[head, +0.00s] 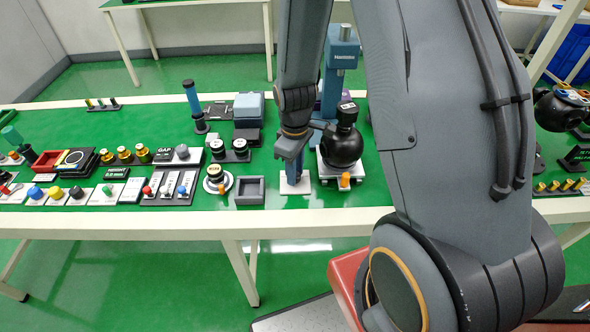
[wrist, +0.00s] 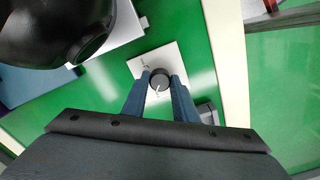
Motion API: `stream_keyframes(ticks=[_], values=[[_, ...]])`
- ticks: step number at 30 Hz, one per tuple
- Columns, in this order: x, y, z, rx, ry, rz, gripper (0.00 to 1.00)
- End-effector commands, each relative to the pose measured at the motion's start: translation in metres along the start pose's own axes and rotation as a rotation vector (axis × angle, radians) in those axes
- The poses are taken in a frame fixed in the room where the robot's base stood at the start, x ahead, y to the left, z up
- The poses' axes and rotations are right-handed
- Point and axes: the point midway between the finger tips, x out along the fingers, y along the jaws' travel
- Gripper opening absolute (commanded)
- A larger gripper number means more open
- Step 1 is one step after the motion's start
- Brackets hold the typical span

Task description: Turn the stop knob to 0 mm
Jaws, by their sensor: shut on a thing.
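A dark round knob (wrist: 159,79) with a pale pointer line sits on a white square plate (wrist: 171,57) in the wrist view. Small marks on the plate are too small to read. My gripper (wrist: 162,81) has its two blue fingers on either side of the knob, shut on it. In the head view my gripper (head: 293,178) is down at the white plate (head: 296,189) near the table's front edge, and the knob is hidden there by the fingers.
Right beside my gripper stands a black ball-shaped device (head: 341,147) on a white base, with an orange knob (head: 345,181) in front. A blue column (head: 341,60) stands behind. A grey square tray (head: 250,191) and a round dial (head: 217,179) lie to the left.

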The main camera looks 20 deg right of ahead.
Motion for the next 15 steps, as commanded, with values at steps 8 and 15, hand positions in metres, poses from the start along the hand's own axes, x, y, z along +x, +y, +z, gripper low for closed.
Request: stream_keyframes(ticks=[8, 15], values=[[-0.0010, 0.0003, -0.0007, -0.135, 0.001, 0.001, 0.04], [-0.0008, 0.0003, -0.0009, -0.184, 0.002, 0.002, 0.04]])
